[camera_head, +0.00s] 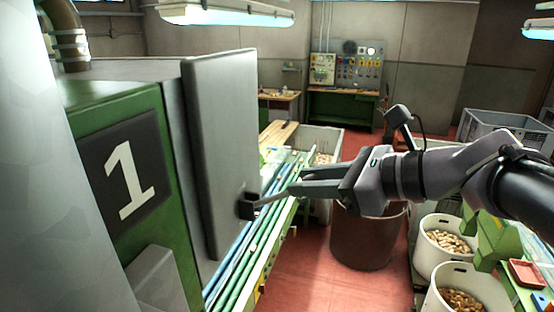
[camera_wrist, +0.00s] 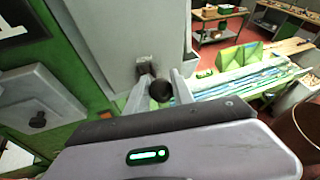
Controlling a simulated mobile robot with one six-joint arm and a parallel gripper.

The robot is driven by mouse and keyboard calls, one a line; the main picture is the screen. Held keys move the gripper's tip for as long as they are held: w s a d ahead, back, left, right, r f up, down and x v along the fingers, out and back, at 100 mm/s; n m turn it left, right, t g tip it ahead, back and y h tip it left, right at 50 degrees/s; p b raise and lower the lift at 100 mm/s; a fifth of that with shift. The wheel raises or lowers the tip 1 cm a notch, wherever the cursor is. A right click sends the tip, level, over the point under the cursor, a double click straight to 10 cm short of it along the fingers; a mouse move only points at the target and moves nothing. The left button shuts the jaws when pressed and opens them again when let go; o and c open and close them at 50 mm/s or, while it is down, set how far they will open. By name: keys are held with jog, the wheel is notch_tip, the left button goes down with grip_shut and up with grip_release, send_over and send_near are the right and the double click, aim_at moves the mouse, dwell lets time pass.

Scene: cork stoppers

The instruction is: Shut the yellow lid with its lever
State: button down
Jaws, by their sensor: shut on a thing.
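I cannot make out a yellow lid with a lever in either view. My gripper (camera_head: 264,201) reaches left to a grey door panel (camera_head: 222,130) on the green cabinet (camera_head: 165,225) marked 1. Its fingers are shut on a dark knob (camera_head: 246,206) low on that panel near its right edge. In the wrist view the two grey fingers of my gripper (camera_wrist: 160,88) lie either side of the round dark knob (camera_wrist: 161,91), whose stem meets the grey panel (camera_wrist: 130,40). The panel stands upright; how far it is open I cannot tell.
A sloping rack of blue and green strips (camera_head: 245,258) runs beside the panel. A brown bin (camera_head: 368,240) stands below my arm. White buckets of corks (camera_head: 430,262) stand at lower right. Red floor (camera_head: 315,280) is clear between rack and bin. A green workbench (camera_head: 342,105) is far back.

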dwell(0.5)
jog(key=c, duration=1.1)
grip_release()
jog(key=b+v, duration=0.2)
jog(key=v, duration=1.5)
jog(key=shift+b, duration=0.35)
jog(key=shift+d, duration=0.1)
